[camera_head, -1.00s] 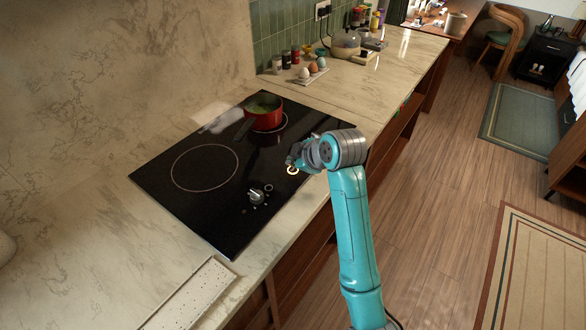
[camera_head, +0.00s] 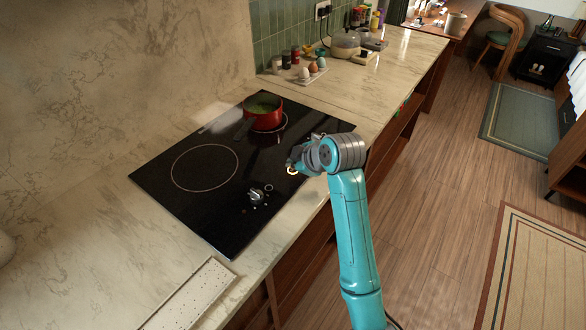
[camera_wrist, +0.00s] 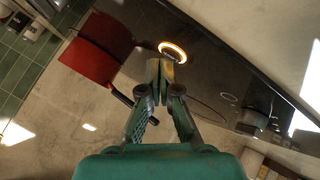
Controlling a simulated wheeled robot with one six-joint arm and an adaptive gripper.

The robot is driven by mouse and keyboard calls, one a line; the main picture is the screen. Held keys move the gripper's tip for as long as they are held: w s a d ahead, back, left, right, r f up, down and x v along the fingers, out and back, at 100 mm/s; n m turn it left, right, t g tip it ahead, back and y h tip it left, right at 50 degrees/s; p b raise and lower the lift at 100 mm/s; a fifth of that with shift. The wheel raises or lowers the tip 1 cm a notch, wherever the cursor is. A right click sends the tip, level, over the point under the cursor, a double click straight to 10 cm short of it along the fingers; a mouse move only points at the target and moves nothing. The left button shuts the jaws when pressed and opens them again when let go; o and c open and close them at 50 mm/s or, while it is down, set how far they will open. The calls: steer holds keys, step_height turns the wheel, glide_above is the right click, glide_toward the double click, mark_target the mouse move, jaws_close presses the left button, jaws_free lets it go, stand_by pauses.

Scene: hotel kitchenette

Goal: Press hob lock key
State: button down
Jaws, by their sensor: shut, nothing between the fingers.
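The black glass hob (camera_head: 190,205) is set in the marble counter. A small glowing ring (camera_head: 291,170), which looks like the lit lock key, lies near its front right edge. In the wrist view the ring (camera_wrist: 173,51) glows orange just beyond my fingertips. My gripper (camera_head: 291,162) is shut and empty, with its tips over the hob beside the ring, hiding part of it from the head camera. In the wrist view its fingertips (camera_wrist: 159,70) are together, just short of the ring's near side. I cannot tell whether they touch the glass.
A red pot (camera_head: 263,118) stands on the rear right cooking zone, its handle pointing toward the hob's middle. A silver knob (camera_head: 257,196) stands left of my gripper. Eggs on a small tray (camera_head: 313,75) and several jars stand behind the hob. The left half of the hob is clear.

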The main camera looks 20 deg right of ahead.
steer(key=shift+f, duration=0.2)
steer(key=shift+r, duration=0.15)
stand_by(0.3)
steer(key=shift+r, duration=0.5)
steer(key=shift+r, duration=0.1)
steer(key=shift+r, duration=2.9)
